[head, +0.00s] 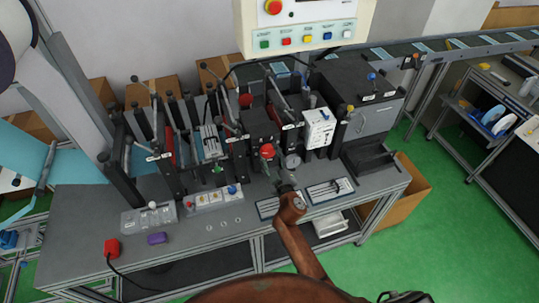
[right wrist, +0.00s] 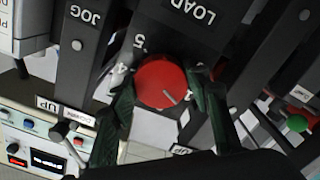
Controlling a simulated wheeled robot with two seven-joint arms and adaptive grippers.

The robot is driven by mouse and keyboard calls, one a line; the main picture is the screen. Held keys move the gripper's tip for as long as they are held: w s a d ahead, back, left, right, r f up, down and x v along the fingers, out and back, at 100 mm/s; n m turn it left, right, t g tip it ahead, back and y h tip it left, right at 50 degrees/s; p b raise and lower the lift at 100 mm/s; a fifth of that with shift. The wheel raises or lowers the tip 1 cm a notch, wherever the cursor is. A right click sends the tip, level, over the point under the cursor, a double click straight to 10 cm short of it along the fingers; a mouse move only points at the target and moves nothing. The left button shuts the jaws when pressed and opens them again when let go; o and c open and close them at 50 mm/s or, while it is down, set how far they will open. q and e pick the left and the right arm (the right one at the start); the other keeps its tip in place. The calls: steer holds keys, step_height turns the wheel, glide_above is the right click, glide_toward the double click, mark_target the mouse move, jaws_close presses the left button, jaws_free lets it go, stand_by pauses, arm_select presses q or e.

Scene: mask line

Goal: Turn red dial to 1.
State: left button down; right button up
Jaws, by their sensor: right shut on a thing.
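The red dial (right wrist: 160,83) is round, with a white pointer line toward the lower right of the right wrist view. It sits on a dark panel marked LOAD (right wrist: 195,10), seen upside down. A 5 and a 4 show to its upper left; a mark at its lower right is partly covered and hard to read. My right gripper (right wrist: 164,88) is shut on the dial, with one dark green finger on each side. In the head view the red dial (head: 267,151) is on the front of a machine at the bench's middle. My left gripper is not in view.
Lever presses stand close on both sides of the dial. A white box (head: 319,127) is to its right. A control panel (head: 300,25) hangs above.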

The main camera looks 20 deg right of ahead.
steer(key=shift+n, duration=0.8)
steer(key=o, duration=1.2)
steer(key=shift+c, duration=0.2)
steer(key=s, duration=1.2)
steer(key=shift+d, duration=0.2)
